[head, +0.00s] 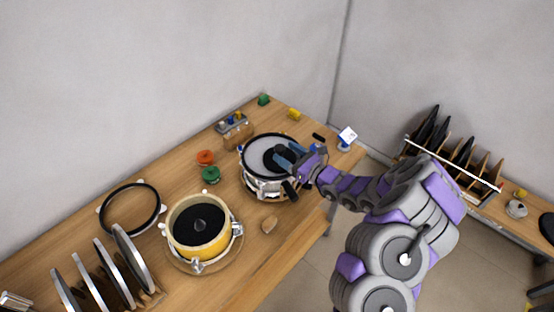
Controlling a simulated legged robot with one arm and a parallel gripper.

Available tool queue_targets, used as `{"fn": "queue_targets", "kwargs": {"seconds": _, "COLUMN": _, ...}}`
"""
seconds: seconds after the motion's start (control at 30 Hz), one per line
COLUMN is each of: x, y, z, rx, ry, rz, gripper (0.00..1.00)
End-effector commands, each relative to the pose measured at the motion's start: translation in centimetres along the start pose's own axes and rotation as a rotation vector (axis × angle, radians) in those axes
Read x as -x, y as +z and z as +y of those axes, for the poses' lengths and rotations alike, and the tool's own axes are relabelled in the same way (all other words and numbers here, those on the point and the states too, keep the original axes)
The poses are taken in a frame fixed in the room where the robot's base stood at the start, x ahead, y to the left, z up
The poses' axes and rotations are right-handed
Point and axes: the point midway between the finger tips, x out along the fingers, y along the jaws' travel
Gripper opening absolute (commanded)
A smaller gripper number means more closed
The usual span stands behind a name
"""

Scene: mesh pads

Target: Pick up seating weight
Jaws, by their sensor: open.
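My gripper (282,157) is open and reaches in from the right over a silver drum (270,186) with a black rim and pale head. A dark round piece (268,161) shows on the head beside the fingertips and is partly hidden by them. It may be the seating weight, but it is too small to be sure. I cannot tell whether the fingers touch it. A small grey knobbed round object (516,208) stands on the right-hand bench and also looks like a weight.
A yellow drum (184,235) with a dark top stands left of the silver one. A black hoop (130,210) lies behind it, and upright discs (131,262) stand front left. Red (205,157) and green (210,175) knobs lie nearby. A rack (455,160) is on the right bench.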

Motion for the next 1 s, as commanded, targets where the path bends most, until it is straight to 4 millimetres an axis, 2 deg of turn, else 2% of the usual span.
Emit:
{"fn": "queue_targets", "kwargs": {"seconds": 0.3, "x": -4.3, "y": -0.6, "z": 0.1, "rx": 0.004, "ry": 0.001, "rz": 0.002, "gripper": 0.71}}
{"fn": "queue_targets", "kwargs": {"seconds": 0.43, "x": -5.0, "y": -0.5, "z": 0.2, "rx": 0.004, "ry": 0.000, "rz": 0.002, "gripper": 0.71}}
{"fn": "queue_targets", "kwargs": {"seconds": 0.63, "x": -4.9, "y": -0.4, "z": 0.1, "rx": 0.002, "ry": -0.001, "rz": 0.001, "gripper": 0.71}}
{"fn": "queue_targets", "kwargs": {"seconds": 1.0, "x": -4.8, "y": -0.4, "z": -0.1, "rx": 0.002, "ry": -0.002, "rz": 0.000, "gripper": 0.35}}
